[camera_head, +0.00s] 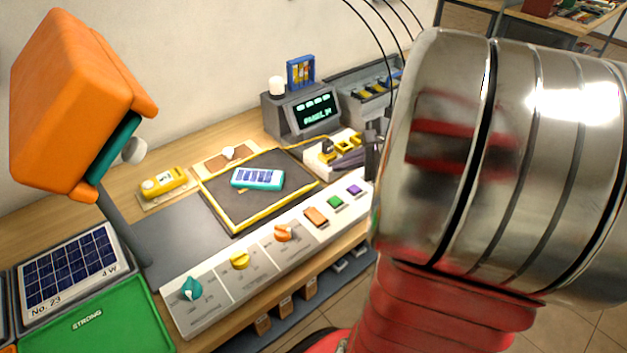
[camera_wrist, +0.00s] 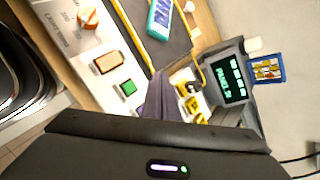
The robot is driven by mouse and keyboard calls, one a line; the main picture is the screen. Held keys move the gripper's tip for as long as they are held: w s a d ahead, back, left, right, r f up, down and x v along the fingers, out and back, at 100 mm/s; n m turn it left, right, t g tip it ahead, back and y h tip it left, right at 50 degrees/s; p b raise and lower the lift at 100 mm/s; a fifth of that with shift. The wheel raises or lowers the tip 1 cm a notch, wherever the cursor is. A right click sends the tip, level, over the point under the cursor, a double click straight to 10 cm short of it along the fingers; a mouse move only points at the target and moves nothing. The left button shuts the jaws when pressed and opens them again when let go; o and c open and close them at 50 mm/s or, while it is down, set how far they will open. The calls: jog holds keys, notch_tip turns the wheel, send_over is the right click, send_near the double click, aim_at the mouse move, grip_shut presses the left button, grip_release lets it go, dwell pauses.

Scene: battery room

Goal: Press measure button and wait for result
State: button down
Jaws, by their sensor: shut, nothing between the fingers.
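A sloped white control panel (camera_head: 222,290) runs along the front of the bench. It carries an orange button (camera_head: 316,216), a green button (camera_head: 335,202) and a purple button (camera_head: 354,189) at its right end. I cannot read which is the measure button. My gripper (camera_head: 343,163) is shut and empty, near the purple button; I cannot tell whether it touches. A grey display unit (camera_head: 316,112) shows green text beginning "PANEL".
Teal, yellow and orange knobs (camera_head: 283,232) sit along the panel. A small solar panel in a teal case (camera_head: 257,179) lies on the yellow-edged dark mat (camera_head: 240,222). Yellow connectors (camera_head: 345,145) stand behind my gripper. An orange lamp (camera_head: 75,95) rises at left.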

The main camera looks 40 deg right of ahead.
aim_at(340, 202)
jog(key=shift+f, duration=0.15)
jog(key=shift+f, duration=4.3)
jog(key=shift+f, duration=0.1)
jog(key=shift+f, duration=0.2)
jog(key=shift+f, duration=0.4)
jog(key=shift+r, duration=0.8)
jog(key=shift+r, duration=2.5)
